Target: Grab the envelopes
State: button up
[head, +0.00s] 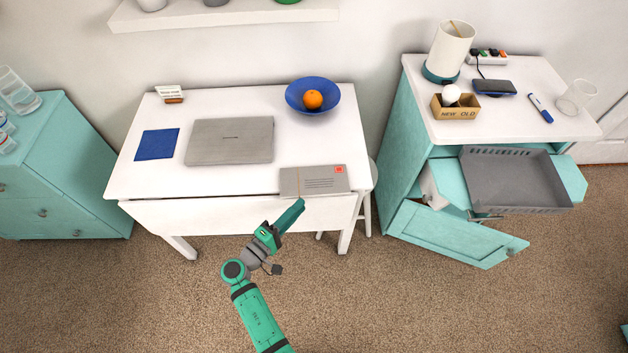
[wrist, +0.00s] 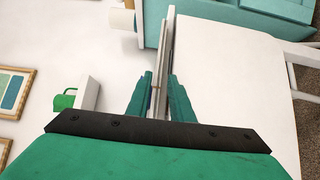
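The envelopes (head: 314,180) lie as a flat grey stack with a red stamp on top. They sit at the front right edge of the white table (head: 130,180), and their near side reaches the edge. My gripper (head: 299,206) is just in front of that edge, by the stack's lower left part. In the wrist view my gripper (wrist: 161,80) has its two fingers apart. Thin pale edges run between them, seen nearly edge-on. I cannot tell the envelopes' edge from the table's edge there, or whether either finger touches.
A closed grey laptop (head: 231,141) lies left of the envelopes, with a blue cloth (head: 157,144) beyond. A blue bowl (head: 298,90) holding an orange (head: 313,99) stands behind. A white stool (head: 368,200) is by the table's right end. The teal cabinet (head: 400,150) has an open drawer and door.

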aim_at(309, 197)
jog(key=shift+x, duration=2.6)
jog(key=shift+s+r, duration=0.1)
jog(key=shift+r, duration=0.05)
grip_shut()
